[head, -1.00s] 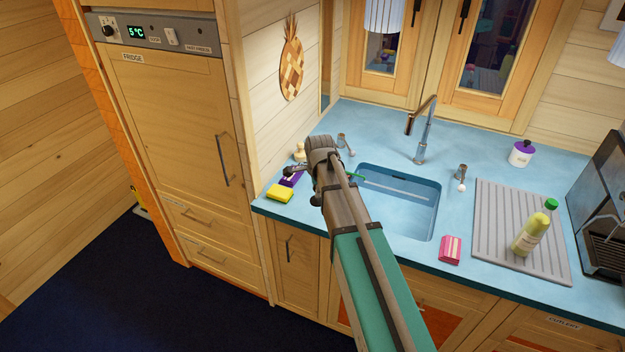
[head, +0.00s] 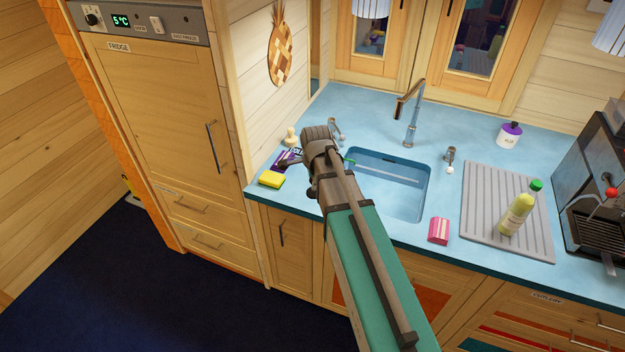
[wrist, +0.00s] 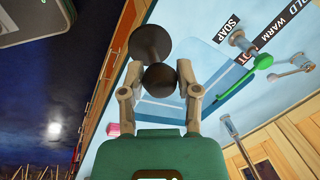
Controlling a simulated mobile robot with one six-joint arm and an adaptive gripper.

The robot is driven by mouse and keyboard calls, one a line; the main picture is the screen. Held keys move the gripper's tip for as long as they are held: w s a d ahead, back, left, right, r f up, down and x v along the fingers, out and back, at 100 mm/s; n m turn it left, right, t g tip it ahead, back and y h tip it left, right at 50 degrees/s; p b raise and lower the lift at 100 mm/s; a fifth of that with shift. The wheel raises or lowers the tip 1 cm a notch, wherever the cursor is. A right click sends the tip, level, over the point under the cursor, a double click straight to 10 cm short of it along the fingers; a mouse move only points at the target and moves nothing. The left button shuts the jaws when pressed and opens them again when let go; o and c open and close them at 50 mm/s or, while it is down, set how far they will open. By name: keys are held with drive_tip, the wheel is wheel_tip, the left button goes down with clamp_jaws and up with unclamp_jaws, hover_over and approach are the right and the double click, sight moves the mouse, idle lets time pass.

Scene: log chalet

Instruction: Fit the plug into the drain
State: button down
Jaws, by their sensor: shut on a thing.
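My gripper (wrist: 158,82) is shut on a dark plug (wrist: 150,42), seen close up in the wrist view. The plug has a broad round end and a ball-shaped knob (wrist: 160,77) between the fingertips. In the head view my gripper (head: 288,161) is left of the sink (head: 401,187), over the counter beside the purple pack and yellow sponge. I cannot make out the plug in the head view. The blue sink also shows behind the fingers in the wrist view (wrist: 158,111). The drain is not visible; my arm covers part of the sink.
A yellow sponge (head: 271,179) and a purple pack (head: 278,161) lie left of the sink. A tall tap (head: 412,125) stands behind it. A pink sponge (head: 438,230) lies at its front right.

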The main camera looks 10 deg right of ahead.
sight(314, 192)
wheel_tip(314, 192, down, 6)
drive_tip(key=b, duration=0.5)
drive_tip(key=shift+r+b, duration=0.1)
drive_tip(key=shift+b, duration=0.3)
drive_tip(key=shift+d, duration=0.1)
